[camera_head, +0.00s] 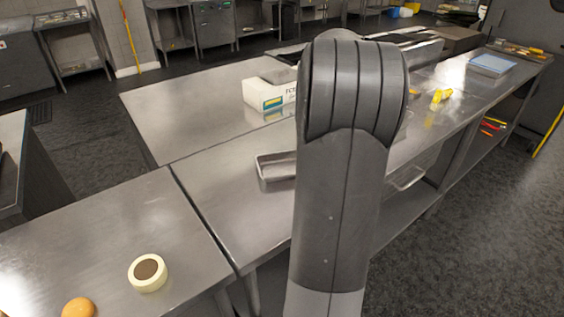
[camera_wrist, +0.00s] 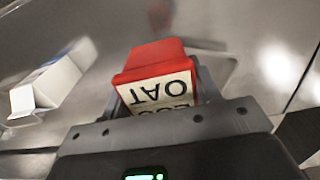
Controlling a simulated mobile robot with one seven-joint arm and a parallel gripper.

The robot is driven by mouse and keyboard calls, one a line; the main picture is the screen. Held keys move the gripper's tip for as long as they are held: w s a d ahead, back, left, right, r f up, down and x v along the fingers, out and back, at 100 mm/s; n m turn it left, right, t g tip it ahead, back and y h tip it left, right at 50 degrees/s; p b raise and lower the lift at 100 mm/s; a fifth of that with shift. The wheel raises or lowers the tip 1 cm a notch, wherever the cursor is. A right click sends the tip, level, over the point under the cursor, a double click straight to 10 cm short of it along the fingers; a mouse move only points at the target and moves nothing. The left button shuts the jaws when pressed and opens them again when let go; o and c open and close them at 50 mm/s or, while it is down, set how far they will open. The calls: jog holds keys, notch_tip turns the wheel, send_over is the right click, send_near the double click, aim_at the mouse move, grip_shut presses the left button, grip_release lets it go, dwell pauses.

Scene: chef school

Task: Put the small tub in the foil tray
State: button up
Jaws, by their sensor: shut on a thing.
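The small tub (camera_wrist: 155,62) is red with a white label reading "OAT", upside down in the wrist view. My gripper (camera_wrist: 160,88) is shut on it, with the dark fingers at its sides. The foil tray (camera_head: 262,179) is a shallow silver tray on the metal counter in the head view, partly hidden by my arm. A tray-like rim (camera_wrist: 232,62) shows behind the tub in the wrist view, probably the same tray. The tub appears held above the counter; its exact height is unclear. In the head view my arm hides the gripper and tub.
A white box (camera_head: 262,94) stands on the counter behind the tray; it also shows in the wrist view (camera_wrist: 50,80). A cream ring-shaped roll (camera_head: 148,273) and a brown round item (camera_head: 78,307) lie on the near-left counter. Yellow items (camera_head: 440,96) lie farther right.

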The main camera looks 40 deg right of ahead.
jog(key=w+a+f, duration=0.1)
jog(key=w+f, duration=0.1)
jog(key=w, duration=0.1)
jog(key=w+a+f, duration=0.2)
jog(key=w, duration=0.1)
jog(key=w+a+f, duration=0.2)
jog(key=w, duration=0.1)
jog(key=shift+w+a+f, duration=0.1)
jog(key=shift+w+f, duration=0.1)
jog(key=shift+f, duration=2.05)
jog(key=o, duration=1.1)
jog(key=shift+f, duration=0.15)
